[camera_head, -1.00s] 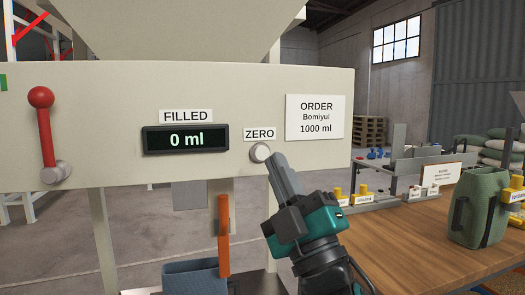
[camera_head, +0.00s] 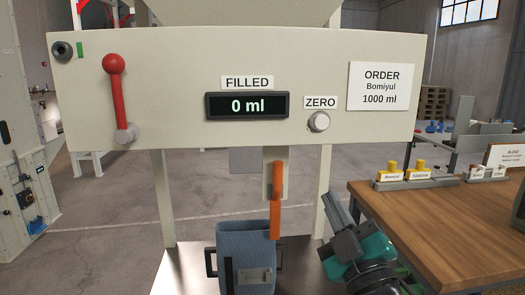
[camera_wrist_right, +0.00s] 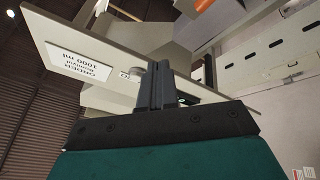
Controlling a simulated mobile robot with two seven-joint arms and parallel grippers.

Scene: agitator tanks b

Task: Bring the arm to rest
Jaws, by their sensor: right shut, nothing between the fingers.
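My right gripper (camera_head: 333,204) is shut and empty, low in front of the panel in the head view. It is below the round ZERO button (camera_head: 319,121) and apart from it. The shut fingers also show in the right wrist view (camera_wrist_right: 156,88), pointing up toward the panel underside. The beige panel (camera_head: 180,90) carries a display (camera_head: 247,105) reading 0 ml, a red lever (camera_head: 119,98) with its knob up, and an order sign (camera_head: 380,87) for Bomiyul, 1000 ml. My left gripper is not in view.
A blue container (camera_head: 247,243) stands on a metal plate (camera_head: 195,270) under the panel, left of my right gripper. A wooden table (camera_head: 450,215) with yellow-topped items (camera_head: 393,168) is at right.

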